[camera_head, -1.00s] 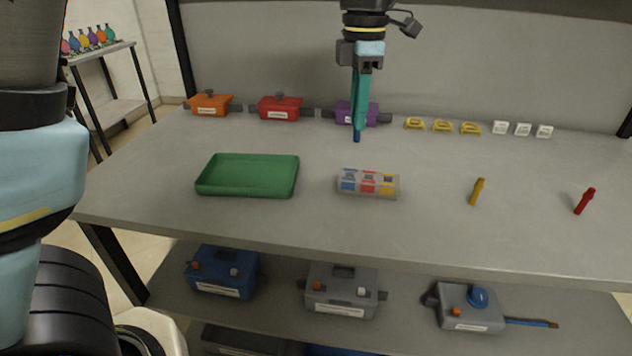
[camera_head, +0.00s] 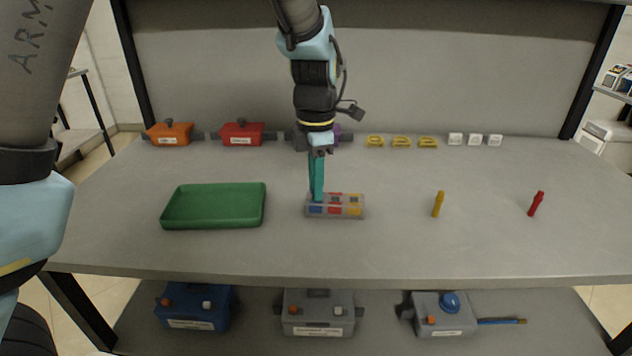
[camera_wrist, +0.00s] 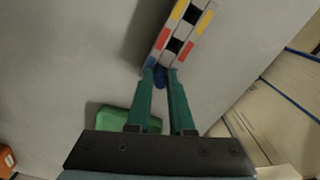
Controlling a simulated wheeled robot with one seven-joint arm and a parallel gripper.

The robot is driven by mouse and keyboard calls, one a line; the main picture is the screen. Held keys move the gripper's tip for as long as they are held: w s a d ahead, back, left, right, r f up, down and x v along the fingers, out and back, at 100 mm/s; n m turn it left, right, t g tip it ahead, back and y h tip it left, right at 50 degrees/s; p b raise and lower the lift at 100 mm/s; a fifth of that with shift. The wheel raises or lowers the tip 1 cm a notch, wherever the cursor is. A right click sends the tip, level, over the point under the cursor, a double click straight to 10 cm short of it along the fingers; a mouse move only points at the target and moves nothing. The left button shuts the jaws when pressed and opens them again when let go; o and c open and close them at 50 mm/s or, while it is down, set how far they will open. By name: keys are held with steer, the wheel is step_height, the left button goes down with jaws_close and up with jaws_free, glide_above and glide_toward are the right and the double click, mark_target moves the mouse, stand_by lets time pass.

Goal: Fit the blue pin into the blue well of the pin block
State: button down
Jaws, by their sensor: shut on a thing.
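The pin block (camera_head: 336,213) is a grey block on the table with blue, red and yellow markings. In the wrist view the block (camera_wrist: 184,32) shows dark wells beside red and yellow patches, with a blue patch at its near end. My gripper (camera_head: 317,198) points down at the block's left, blue end. It is shut on the blue pin (camera_wrist: 160,77), whose blue tip shows between the fingertips near the block's blue end. The head view hides most of the pin behind the fingers. I cannot tell whether its tip is inside the blue well.
A green tray (camera_head: 213,225) lies left of the block. Orange (camera_head: 169,133) and red (camera_head: 242,133) boxes, yellow pieces and white cubes line the back. The table front is clear.

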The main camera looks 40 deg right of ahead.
steer(key=c, duration=1.3)
jaws_free()
steer(key=shift+f, duration=0.2)
steer(key=o, duration=0.5)
steer(key=shift+r, duration=0.1)
step_height(320, 180, up, 12)
steer(key=b, duration=0.1)
steer(key=shift+r, duration=0.1)
